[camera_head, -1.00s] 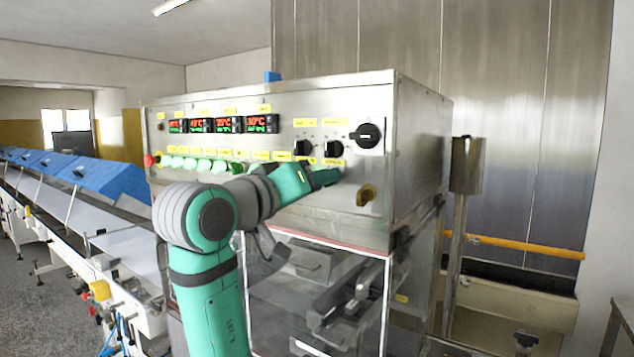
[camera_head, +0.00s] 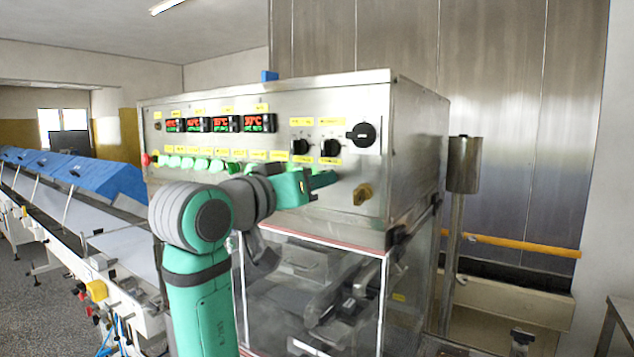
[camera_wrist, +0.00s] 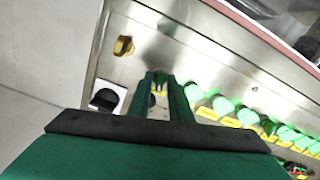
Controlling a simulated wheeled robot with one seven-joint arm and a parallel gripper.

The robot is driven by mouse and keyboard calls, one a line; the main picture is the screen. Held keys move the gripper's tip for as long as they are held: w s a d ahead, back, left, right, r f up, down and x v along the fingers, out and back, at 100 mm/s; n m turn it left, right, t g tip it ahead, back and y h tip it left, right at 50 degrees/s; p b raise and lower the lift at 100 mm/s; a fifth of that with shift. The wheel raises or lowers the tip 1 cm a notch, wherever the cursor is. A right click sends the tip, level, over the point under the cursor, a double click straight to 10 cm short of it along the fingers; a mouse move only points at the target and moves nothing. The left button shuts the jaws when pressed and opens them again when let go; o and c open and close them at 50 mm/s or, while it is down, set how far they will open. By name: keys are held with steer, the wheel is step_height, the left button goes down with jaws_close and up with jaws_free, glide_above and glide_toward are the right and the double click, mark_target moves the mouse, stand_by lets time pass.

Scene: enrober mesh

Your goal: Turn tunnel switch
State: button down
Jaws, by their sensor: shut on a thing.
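The steel control box's front panel (camera_head: 280,185) carries rows of lit green switches (camera_head: 205,164) and black rotary knobs. My green gripper (camera_head: 325,181) is at the panel's lower right, below the two small black knobs (camera_head: 331,147) and left of the brass-coloured knob (camera_head: 361,194). In the wrist view, my gripper's fingers (camera_wrist: 160,77) are shut on a small dark switch at the end of the green row, taken as the tunnel switch. The fingers hide most of it, so its turn angle cannot be told. The labels are too small to read.
A large black switch (camera_head: 363,134) on a white plate sits above right of my gripper. Red-green temperature displays (camera_head: 228,124) are at upper left. A clear-walled housing (camera_head: 310,270) is below the panel. A blue-covered conveyor (camera_head: 105,177) runs along the left.

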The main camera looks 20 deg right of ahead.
steer(key=m, duration=0.8)
steer(key=shift+a+r, duration=0.15)
steer(key=shift+r, duration=0.05)
stand_by(0.7)
steer(key=shift+f, duration=0.1)
stand_by(0.4)
steer(key=c, duration=1.8)
jaws_free()
steer(key=shift+c, duration=0.2)
steer(key=shift+w, duration=0.15)
steer(key=v, duration=1.1)
